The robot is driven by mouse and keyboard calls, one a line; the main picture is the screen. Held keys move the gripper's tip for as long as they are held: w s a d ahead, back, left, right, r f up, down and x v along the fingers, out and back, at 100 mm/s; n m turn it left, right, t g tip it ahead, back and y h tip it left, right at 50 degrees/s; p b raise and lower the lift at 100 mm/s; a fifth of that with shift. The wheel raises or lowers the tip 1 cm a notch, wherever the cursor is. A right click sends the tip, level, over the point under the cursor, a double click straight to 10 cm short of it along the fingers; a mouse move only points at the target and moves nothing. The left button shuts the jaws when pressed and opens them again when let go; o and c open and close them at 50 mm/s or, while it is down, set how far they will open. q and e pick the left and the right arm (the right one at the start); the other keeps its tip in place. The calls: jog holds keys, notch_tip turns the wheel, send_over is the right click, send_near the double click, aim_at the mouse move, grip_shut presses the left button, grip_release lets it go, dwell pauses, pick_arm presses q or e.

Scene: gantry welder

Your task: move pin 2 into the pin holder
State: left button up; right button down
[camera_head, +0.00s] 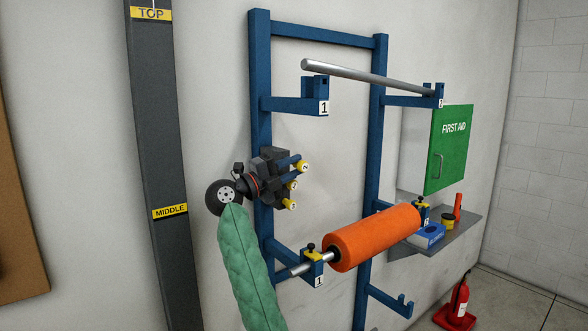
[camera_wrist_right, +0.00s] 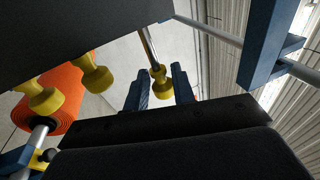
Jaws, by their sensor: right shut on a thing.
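My right gripper (camera_head: 298,165) is beside the blue frame's left upright, its arm coming up from below. In the right wrist view its two blue fingers (camera_wrist_right: 160,88) are shut on a yellow-headed pin (camera_wrist_right: 158,80) with a thin metal shaft. Two other yellow-headed pins (camera_wrist_right: 95,75) (camera_wrist_right: 42,97) stick out from a dark block (camera_wrist_right: 85,30), which may be the pin holder. I cannot tell if the held pin's shaft is inside it. My left gripper is not in view.
The blue frame (camera_head: 261,70) carries a bare metal bar (camera_head: 365,77) above and an orange roll (camera_head: 375,237) below, close under the gripper. A green first-aid box (camera_head: 449,148), a shelf (camera_head: 405,243) and a red extinguisher (camera_head: 458,303) are to the right.

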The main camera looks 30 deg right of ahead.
jog(key=shift+w+a, duration=0.2)
jog(key=shift+w, duration=2.1)
jog(key=shift+w+r, duration=0.1)
jog(key=shift+r, duration=0.25)
jog(key=c, duration=1.1)
grip_release()
jog(key=shift+a, duration=0.15)
jog(key=shift+f, duration=0.1)
jog(key=shift+f, duration=0.2)
